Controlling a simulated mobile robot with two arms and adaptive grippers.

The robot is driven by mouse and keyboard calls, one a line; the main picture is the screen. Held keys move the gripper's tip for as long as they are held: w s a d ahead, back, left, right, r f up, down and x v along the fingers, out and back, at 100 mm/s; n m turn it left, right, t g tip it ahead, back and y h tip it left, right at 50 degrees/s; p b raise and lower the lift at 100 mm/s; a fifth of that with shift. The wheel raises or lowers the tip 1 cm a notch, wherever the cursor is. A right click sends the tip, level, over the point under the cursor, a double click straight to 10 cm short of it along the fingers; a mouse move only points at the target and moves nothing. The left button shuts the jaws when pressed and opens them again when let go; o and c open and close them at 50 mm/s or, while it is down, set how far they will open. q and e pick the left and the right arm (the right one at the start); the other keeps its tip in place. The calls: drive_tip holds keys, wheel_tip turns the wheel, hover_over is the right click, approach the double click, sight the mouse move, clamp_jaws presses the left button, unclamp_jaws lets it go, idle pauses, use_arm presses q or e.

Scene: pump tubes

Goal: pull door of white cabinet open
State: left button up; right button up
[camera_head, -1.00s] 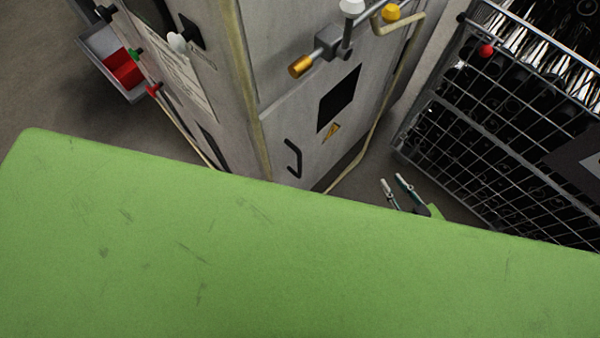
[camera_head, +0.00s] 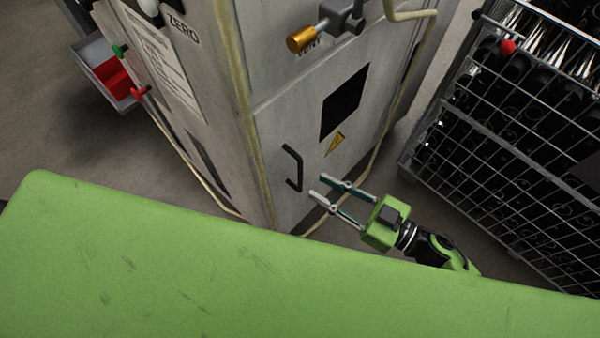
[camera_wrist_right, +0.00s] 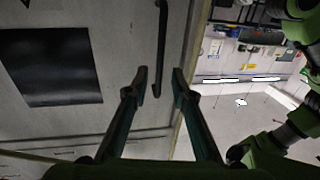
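The white cabinet (camera_head: 285,115) stands beyond my green body, a worn whitish-grey box. Its front door (camera_head: 310,138) looks closed and carries a black bar handle (camera_head: 293,168), a dark square panel and a yellow warning triangle. My right gripper (camera_head: 316,186) is open, its two fingers pointing left at the handle, a little to its right and apart from it. In the right wrist view the handle (camera_wrist_right: 161,50) lies ahead, in line with the gap between the open fingertips (camera_wrist_right: 159,82). My left gripper is not in view.
A wire mesh cage (camera_head: 510,140) full of dark parts stands at the right. A brass-tipped valve (camera_head: 302,38) juts out above the door. A grey bin with red contents (camera_head: 112,75) hangs at the left. Cables run down the cabinet edges.

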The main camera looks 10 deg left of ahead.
sight(300, 189)
drive_tip(key=x, duration=0.6)
drive_tip(key=shift+w+a, duration=0.2)
drive_tip(key=shift+a, duration=0.15)
clamp_jaws()
